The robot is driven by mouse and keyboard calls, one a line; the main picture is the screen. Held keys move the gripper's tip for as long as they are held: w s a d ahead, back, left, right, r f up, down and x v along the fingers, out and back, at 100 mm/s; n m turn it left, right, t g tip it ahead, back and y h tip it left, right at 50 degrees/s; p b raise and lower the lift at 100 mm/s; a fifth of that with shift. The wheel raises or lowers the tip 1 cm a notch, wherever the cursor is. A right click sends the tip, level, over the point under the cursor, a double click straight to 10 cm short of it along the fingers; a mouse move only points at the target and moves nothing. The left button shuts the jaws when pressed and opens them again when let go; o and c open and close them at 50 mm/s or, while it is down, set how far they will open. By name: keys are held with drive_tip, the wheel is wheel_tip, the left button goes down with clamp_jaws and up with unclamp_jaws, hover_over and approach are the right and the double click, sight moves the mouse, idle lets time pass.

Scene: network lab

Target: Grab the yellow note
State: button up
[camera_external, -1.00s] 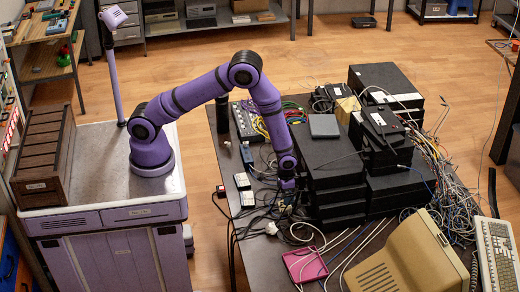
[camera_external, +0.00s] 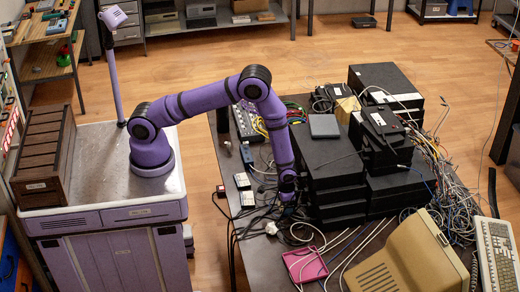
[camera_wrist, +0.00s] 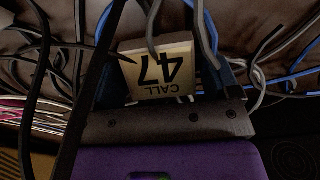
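The yellow note (camera_wrist: 158,71) shows in the wrist view as a pale, yellowish square block with upside-down dark writing, "CALL 47". Dark cables cross in front of its upper edge. My gripper (camera_wrist: 165,80) has dark bluish finger parts at the left and right of the note. Whether they press on it cannot be made out. In the external view my gripper (camera_external: 287,197) points down among cables on the table, just left of a stack of black boxes. The note cannot be made out there, and the fingertips are too small to read.
The black box stack (camera_external: 334,175) stands close to the right of my gripper. Loose cables (camera_external: 258,213) lie all around it. A pink tray (camera_external: 304,265) and a beige monitor (camera_external: 405,262) are nearer the front.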

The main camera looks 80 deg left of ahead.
drive_tip(key=c, duration=0.7)
drive_tip(key=shift+o, duration=0.2)
drive_tip(key=shift+r, duration=0.1)
drive_tip(key=shift+r, duration=0.5)
drive_tip(key=shift+s+a+r, duration=0.1)
drive_tip(key=shift+s+r, duration=0.15)
drive_tip(key=shift+r, duration=0.4)
drive_tip(key=shift+s+a+r, duration=0.1)
drive_tip(key=shift+s+r, duration=0.15)
drive_tip(key=shift+r, duration=0.35)
drive_tip(key=s+a, duration=0.1)
drive_tip(key=s, duration=0.3)
drive_tip(key=s+a+r, duration=0.1)
drive_tip(key=s+a, duration=0.1)
drive_tip(key=s, duration=0.3)
drive_tip(key=s+a, duration=0.1)
drive_tip(key=s, duration=0.4)
drive_tip(key=shift+s+a+r, duration=0.1)
drive_tip(key=shift+a+r, duration=0.05)
drive_tip(key=shift+a, duration=0.1)
